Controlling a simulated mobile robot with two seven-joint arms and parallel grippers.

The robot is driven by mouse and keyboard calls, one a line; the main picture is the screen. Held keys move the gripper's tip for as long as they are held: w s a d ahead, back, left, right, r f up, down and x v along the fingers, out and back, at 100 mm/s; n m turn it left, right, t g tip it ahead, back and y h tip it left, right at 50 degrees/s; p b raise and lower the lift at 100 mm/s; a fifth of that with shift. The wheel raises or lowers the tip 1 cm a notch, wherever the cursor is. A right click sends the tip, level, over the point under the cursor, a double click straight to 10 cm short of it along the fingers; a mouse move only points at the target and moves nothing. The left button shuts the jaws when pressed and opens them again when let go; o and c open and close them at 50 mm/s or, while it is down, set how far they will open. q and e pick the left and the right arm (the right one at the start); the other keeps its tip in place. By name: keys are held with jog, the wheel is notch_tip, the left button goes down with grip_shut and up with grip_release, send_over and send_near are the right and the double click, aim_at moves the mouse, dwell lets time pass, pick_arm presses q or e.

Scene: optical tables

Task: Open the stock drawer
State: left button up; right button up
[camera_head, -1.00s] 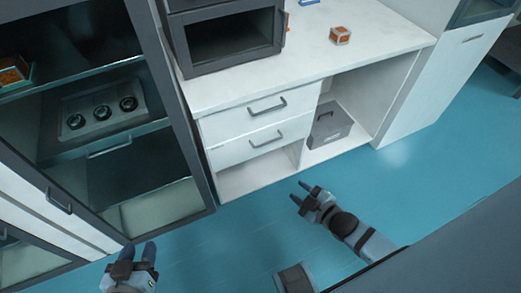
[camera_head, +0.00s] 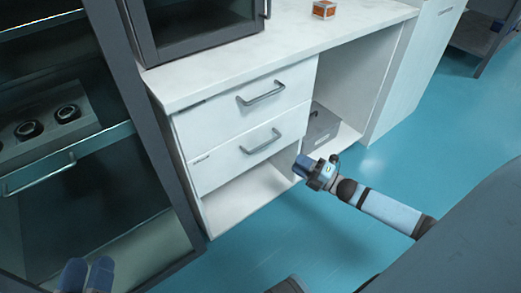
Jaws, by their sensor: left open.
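Two white drawers sit one above the other under the white counter: an upper drawer (camera_head: 218,119) and a lower drawer (camera_head: 222,164). Each has a grey bar handle, the upper handle (camera_head: 262,95) and the lower handle (camera_head: 262,142). Both drawers look shut. No label shows which is the stock drawer. My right gripper (camera_head: 302,166) is to the right of and below the lower handle, apart from it in the picture. Its fingers overlap from this angle, so their gap is hidden. My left gripper (camera_head: 87,276) is open at the bottom left edge, partly cut off, away from the drawers.
A dark glass-front cabinet (camera_head: 150,150) stands close on the left, with a handled tray of round black parts. On the counter (camera_head: 330,35) are a dark box-shaped appliance (camera_head: 200,25) and an orange cube (camera_head: 324,9). A grey box (camera_head: 320,125) stands under the counter. Blue floor is clear in front.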

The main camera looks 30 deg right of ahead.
aim_at(264, 145)
jog(key=b+x, duration=0.3)
jog(key=x, duration=1)
pick_arm(q)
jog(key=f, duration=0.1)
jog(key=f+g, duration=0.1)
jog(key=f, duration=0.1)
jog(key=f+g, duration=0.1)
jog(key=f, duration=0.1)
jog(key=shift+d+f+m, duration=0.2)
jog(key=shift+d+m, duration=0.05)
jog(key=shift+m, duration=0.05)
pick_arm(e)
grip_shut()
